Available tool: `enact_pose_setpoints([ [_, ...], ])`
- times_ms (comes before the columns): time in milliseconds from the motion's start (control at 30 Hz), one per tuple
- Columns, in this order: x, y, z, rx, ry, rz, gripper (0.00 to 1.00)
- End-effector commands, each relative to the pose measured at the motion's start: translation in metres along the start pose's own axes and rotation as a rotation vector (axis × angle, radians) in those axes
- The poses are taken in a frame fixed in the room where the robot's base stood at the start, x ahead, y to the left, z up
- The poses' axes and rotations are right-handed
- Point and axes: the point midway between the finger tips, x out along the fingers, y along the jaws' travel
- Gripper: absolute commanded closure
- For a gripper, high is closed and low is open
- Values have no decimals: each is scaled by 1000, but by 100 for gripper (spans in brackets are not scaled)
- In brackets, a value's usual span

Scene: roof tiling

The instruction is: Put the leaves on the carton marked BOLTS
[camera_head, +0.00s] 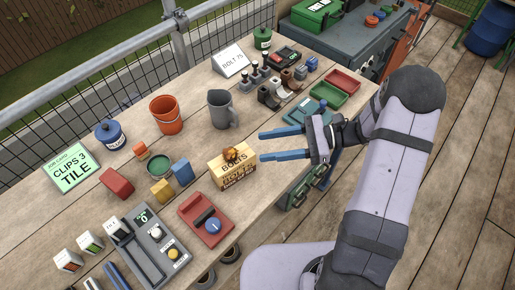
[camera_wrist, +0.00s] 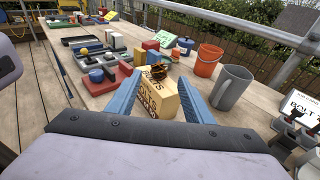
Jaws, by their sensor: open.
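The carton marked BOLTS (camera_head: 234,172) stands on the wooden bench, a tan box with dark lettering. A small clump of orange-brown leaves (camera_head: 231,154) lies on top of it. In the wrist view the leaves (camera_wrist: 158,71) also show on the carton (camera_wrist: 157,98). My gripper (camera_head: 281,144) is open, its two blue fingers pointing left toward the carton, to the right of it and apart from it. In the wrist view the fingers of my gripper (camera_wrist: 163,98) frame the carton from either side. Nothing is between the fingertips.
A grey jug (camera_head: 222,110) and an orange bucket (camera_head: 166,115) stand behind the carton. Bare bench lies between the jug and carton.

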Motion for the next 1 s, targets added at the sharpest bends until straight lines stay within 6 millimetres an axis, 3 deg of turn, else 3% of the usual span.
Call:
enact_pose_setpoints([
  [467,-4,8,0,-22,35,28,53],
  [567,2,24,-1,-70,109,92,53],
  [767,5,84,-15,-298,386,333,53],
  [900,-15,124,-32,-549,617,552,53],
  [1000,-36,140,-41,-746,762,702,53],
])
